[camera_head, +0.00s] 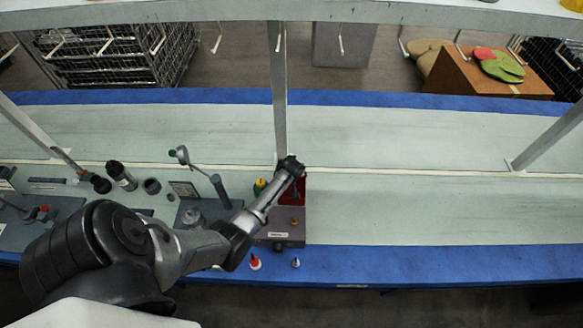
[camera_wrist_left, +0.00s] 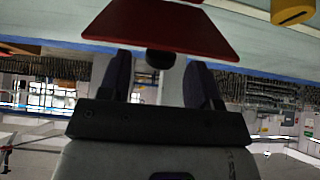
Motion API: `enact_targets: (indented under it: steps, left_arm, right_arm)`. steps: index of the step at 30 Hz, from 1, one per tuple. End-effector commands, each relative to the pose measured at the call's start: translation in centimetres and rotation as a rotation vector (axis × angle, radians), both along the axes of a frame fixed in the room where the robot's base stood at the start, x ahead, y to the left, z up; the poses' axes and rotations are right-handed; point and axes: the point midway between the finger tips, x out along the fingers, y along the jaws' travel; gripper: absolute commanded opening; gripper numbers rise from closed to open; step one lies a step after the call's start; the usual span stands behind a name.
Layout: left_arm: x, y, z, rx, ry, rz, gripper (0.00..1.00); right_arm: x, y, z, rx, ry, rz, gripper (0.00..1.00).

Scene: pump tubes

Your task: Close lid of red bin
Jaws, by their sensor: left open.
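In the head view, red panel surfaces (camera_head: 300,198) of the bin show beside and below the end of my left arm, behind a grey box with a label (camera_head: 278,241). My left gripper (camera_head: 296,186) is over this red part, and the arm hides some of it. In the left wrist view, a flat red panel that looks like the lid (camera_wrist_left: 160,28) fills the top, with a dark knob (camera_wrist_left: 160,60) at its near edge. My left gripper (camera_wrist_left: 158,72) is open, one finger on each side of the knob in the picture; contact cannot be told. My right gripper is not in view.
A yellow object (camera_head: 259,186) stands left of the red part. A red-and-white cone-shaped piece (camera_head: 255,262) and a small pale piece (camera_head: 295,263) stand on the blue front edge. Tools and cylinders crowd the left bench. A post (camera_head: 278,90) rises behind; the right bench is clear.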

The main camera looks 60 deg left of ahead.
Motion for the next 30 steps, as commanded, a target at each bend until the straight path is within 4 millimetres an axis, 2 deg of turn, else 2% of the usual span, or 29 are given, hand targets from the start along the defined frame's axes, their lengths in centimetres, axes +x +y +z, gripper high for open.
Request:
enact_targets:
  steps: [6, 15, 21, 30]
  left_arm:
    - [-1.3, -2.0, 3.5, 0.000, -0.002, -0.001, 0.58]
    - [-2.8, -4.5, 7.5, 0.000, -0.001, -0.001, 0.58]
    - [-3.5, -5.5, 9.0, 0.000, 0.000, 0.000, 0.58]
    - [-3.7, -5.9, 9.6, 0.000, 0.000, -0.001, 0.58]
  right_arm:
    - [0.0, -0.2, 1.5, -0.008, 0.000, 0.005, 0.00]
    - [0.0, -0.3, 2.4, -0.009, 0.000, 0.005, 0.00]
    - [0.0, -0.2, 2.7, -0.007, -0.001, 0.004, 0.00]
    - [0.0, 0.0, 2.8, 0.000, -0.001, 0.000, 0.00]
